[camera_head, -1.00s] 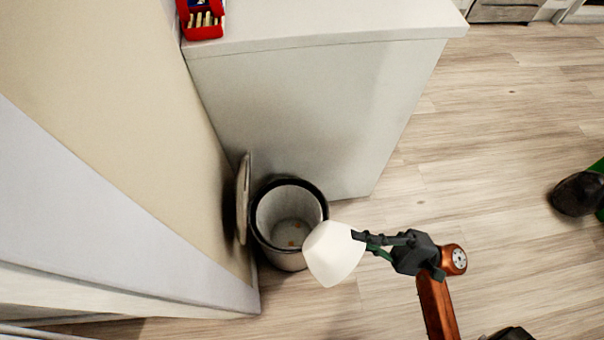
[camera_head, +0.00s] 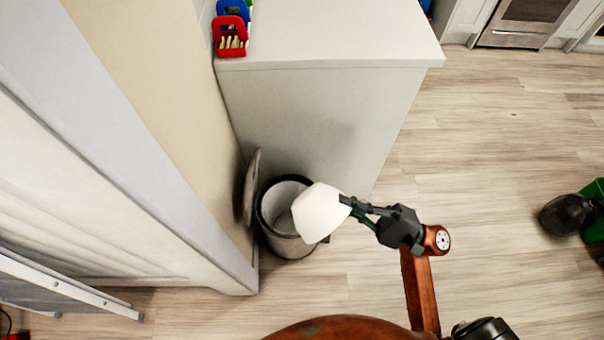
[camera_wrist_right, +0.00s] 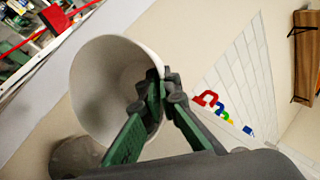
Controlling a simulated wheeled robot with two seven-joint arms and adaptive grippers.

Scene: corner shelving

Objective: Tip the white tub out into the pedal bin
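The white tub (camera_head: 320,212) is held tilted over the right side of the pedal bin (camera_head: 268,232). Its outer wall faces the head camera. In the right wrist view I see into the tub (camera_wrist_right: 95,75), and its visible inside looks bare and white. My right gripper (camera_head: 347,203) is shut on the tub's rim; its fingers (camera_wrist_right: 152,100) pinch the wall in the wrist view. The bin's lid (camera_head: 250,188) stands open against the wall side. The tub hides part of the bin's mouth, and the bin's bottom is hidden. My left gripper is not in view.
A white cabinet (camera_head: 310,120) stands behind the bin, with a red crate (camera_head: 230,40) and a blue crate (camera_head: 232,8) on top. A beige wall is close on the left. Open wood floor (camera_head: 490,160) lies right. A green bin (camera_head: 594,215) stands at the far right.

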